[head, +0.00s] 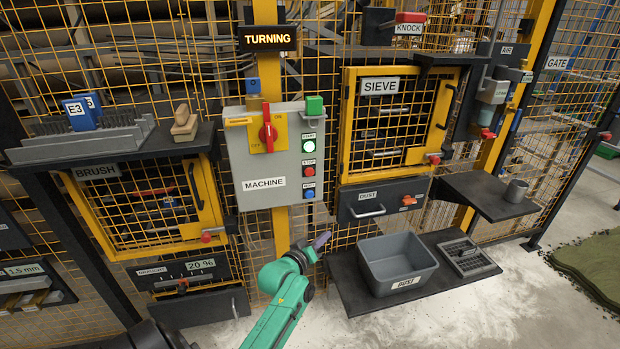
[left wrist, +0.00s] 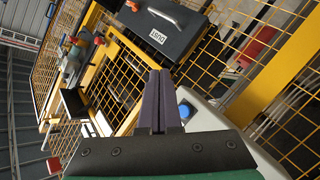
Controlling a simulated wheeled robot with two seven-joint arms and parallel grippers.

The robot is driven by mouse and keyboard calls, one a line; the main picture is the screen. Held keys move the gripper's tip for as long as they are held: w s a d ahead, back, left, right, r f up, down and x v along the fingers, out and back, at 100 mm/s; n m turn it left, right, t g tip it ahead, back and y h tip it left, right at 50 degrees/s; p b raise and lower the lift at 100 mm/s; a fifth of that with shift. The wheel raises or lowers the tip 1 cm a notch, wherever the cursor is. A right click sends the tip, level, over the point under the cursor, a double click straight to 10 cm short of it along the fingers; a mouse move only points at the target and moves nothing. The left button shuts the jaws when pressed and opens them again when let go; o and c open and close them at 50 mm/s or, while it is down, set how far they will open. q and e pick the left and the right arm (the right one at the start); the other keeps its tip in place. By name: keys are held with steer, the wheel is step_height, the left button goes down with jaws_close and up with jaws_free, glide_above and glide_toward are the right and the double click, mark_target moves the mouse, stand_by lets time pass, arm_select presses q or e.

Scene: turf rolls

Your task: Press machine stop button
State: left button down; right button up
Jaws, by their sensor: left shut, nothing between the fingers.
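The grey machine box (head: 266,166) hangs on the yellow post, with a red rotary switch (head: 268,137) on it. On its right side are a lit green start button (head: 309,147), the red stop button (head: 308,171) and a blue button (head: 309,193), top to bottom. My left gripper (head: 322,241) is shut and empty, below the box and apart from the stop button. Its closed fingers (left wrist: 158,76) show in the left wrist view, with the blue button (left wrist: 185,110) beside them. The stop button is not clearly visible there. My right gripper is not in view.
A lit sign (head: 268,39) reads TURNING. The sieve cage (head: 400,125) and dust drawer (head: 383,201) stand right of the box. A grey dust bin (head: 397,262) sits on a low shelf. The brush cage (head: 142,207) is left. Yellow mesh fencing stands behind.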

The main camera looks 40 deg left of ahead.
mark_target(309, 172)
arm_select(q)
step_height(309, 172, up, 14)
steer(key=a+n+t+y, duration=0.1)
steer(key=a+n+t, duration=0.1)
steer(key=t, duration=0.1)
steer(key=shift+s+f, duration=0.15)
steer(key=shift+f, duration=0.1)
steer(key=shift+a+f, duration=0.1)
steer(key=shift+a, duration=0.05)
steer(key=shift+w+a+b, duration=0.85)
steer(key=shift+a, duration=0.35)
steer(key=shift+w+a+b, duration=0.85)
steer(key=shift+a+b, duration=0.05)
steer(key=shift+a, duration=0.3)
steer(key=shift+w+a+b, duration=0.85)
steer(key=shift+a, duration=0.35)
steer(key=shift+w+a, duration=0.25)
steer(key=shift+a, duration=0.1)
